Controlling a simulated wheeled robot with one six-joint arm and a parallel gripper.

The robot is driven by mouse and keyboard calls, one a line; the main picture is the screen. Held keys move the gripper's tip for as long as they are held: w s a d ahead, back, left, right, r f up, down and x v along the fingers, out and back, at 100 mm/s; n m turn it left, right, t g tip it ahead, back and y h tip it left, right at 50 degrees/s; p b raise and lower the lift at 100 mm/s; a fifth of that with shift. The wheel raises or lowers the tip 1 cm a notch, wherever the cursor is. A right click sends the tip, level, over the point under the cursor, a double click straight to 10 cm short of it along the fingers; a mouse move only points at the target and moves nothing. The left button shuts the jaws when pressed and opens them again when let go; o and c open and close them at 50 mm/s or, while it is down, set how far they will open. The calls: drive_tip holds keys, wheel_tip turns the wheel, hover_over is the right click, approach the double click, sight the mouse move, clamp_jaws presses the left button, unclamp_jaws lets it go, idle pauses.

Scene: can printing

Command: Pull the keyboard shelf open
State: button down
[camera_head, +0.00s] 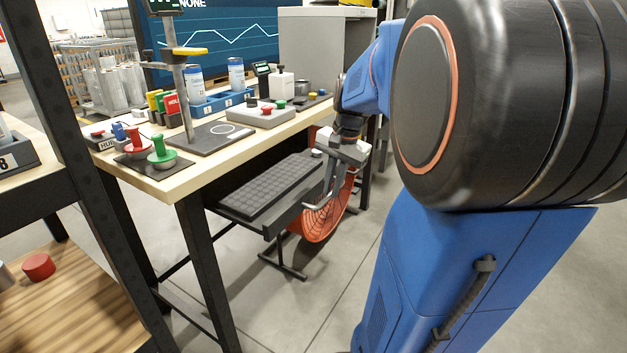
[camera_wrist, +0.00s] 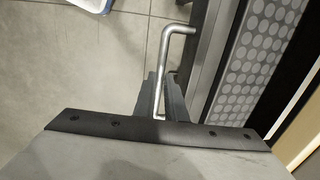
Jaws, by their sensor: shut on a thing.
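The keyboard shelf (camera_head: 232,212) is a dark tray below the workbench top, and it sticks out past the bench's front edge. A dark keyboard (camera_head: 270,186) lies on it. In the wrist view the keyboard's keys (camera_wrist: 258,50) show at the right, beside the shelf's front edge (camera_wrist: 207,60). A bent metal handle (camera_wrist: 180,30) stands out from that edge. My gripper (camera_head: 325,204) is at the shelf's front side. In the wrist view my gripper (camera_wrist: 160,100) is shut on the handle, whose lower end is between the fingers.
The workbench (camera_head: 185,183) holds buttons, cans and a stand. A red round grille (camera_head: 325,222) is behind my gripper under the bench. A dark post and a wooden shelf (camera_head: 75,310) stand at left. The floor in front of the shelf is clear.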

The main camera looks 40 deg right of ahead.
drive_tip(key=shift+s+d, duration=0.25)
drive_tip(key=shift+s, duration=0.45)
drive_tip(key=shift+s+d, duration=0.3)
drive_tip(key=shift+s, duration=0.4)
drive_tip(key=shift+s+d, duration=0.25)
drive_tip(key=shift+s, duration=0.45)
drive_tip(key=c, duration=1.8)
unclamp_jaws()
drive_tip(key=s+r, duration=0.1)
drive_tip(key=r, duration=0.4)
drive_tip(key=s+r, duration=0.1)
drive_tip(key=r, duration=0.5)
drive_tip(key=s+d+r, duration=0.1)
drive_tip(key=r, duration=0.5)
drive_tip(key=shift+s, duration=0.1)
